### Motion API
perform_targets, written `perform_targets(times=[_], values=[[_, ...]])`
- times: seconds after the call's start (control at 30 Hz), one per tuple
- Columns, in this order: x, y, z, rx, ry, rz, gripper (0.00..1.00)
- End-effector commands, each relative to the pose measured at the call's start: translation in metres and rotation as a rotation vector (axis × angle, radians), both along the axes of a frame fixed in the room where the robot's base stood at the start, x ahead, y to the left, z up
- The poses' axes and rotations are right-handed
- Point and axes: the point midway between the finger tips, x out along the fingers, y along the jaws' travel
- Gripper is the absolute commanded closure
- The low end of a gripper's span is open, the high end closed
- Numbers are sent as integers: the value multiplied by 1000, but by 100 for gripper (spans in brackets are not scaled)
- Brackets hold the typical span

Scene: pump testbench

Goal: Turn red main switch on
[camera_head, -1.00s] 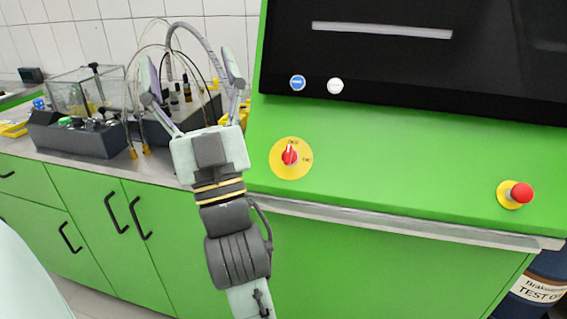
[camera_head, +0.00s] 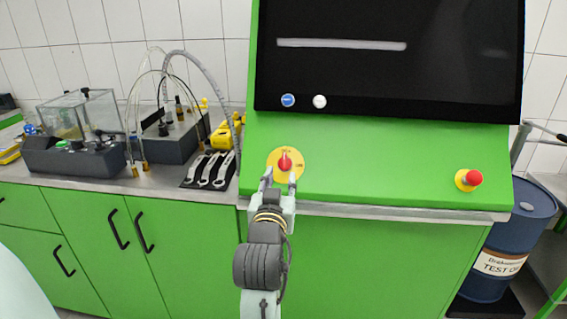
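The red main switch (camera_head: 285,162) sits on a round yellow plate on the sloped green panel (camera_head: 385,165), below the black screen. Its knob looks roughly upright. My gripper (camera_head: 280,178) is just below the switch, with its two fingers apart and pointing up at the lower part of the yellow plate. One finger is to the lower left of the knob and the other to its lower right. The gap between the fingers looks empty. I cannot tell whether the fingertips touch the plate.
A red emergency button (camera_head: 473,178) on a yellow disc is at the panel's right. A blue barrel (camera_head: 512,240) is at right.

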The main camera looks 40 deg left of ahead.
Motion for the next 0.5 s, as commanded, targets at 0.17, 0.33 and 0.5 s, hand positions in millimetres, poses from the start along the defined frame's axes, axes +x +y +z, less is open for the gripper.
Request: perform_targets(times=[0.17,0.33,0.5], values=[[30,19,4,-1,1,1,68],[49,31,3,1,-1,2,68],[58,36,1,1,-1,2,68]])
